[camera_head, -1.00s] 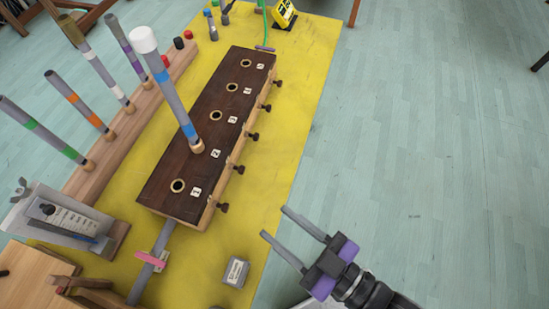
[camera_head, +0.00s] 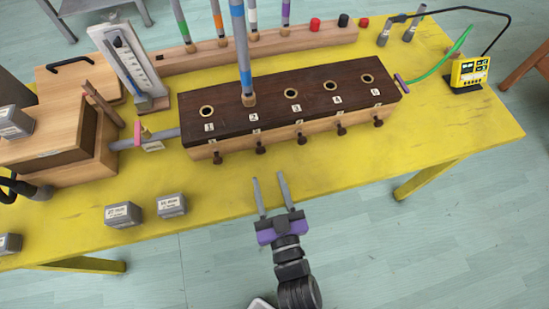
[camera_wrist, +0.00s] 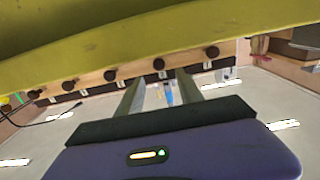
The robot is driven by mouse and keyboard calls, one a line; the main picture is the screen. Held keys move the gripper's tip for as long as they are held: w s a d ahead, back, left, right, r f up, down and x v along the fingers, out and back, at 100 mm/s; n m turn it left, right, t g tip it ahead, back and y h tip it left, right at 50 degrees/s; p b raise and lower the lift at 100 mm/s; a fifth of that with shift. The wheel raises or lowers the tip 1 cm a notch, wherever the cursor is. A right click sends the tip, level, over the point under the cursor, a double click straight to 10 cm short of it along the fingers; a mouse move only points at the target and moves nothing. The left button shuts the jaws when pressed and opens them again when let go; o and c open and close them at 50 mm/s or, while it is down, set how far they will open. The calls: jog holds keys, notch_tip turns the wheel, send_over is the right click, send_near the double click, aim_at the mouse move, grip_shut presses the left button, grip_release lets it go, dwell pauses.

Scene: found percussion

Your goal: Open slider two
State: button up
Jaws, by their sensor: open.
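The dark-topped wooden box (camera_head: 325,87) stands on the yellow table, with numbered holes along its top and a row of dark slider knobs on its front. Slider two's knob (camera_head: 261,149) is below the hole marked 2, where a grey tube with blue bands (camera_head: 241,50) stands upright. My gripper (camera_head: 268,178) is open and empty, in front of the box and apart from the knob, fingers pointing towards it. In the wrist view, which looks upside down, slider two's knob (camera_wrist: 159,64) appears just past and between the fingertips (camera_wrist: 158,78).
Small grey blocks (camera_head: 123,214) lie on the table at left of my gripper. Slider one's knob (camera_head: 217,157) and slider three's knob (camera_head: 302,138) flank slider two. A wooden rack (camera_head: 205,55) with tubes is behind the box. The table front at right is clear.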

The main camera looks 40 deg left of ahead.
aim_at(261, 152)
jog(key=x, duration=0.7)
jog(key=shift+w, duration=0.15)
grip_shut()
dwell(1.2)
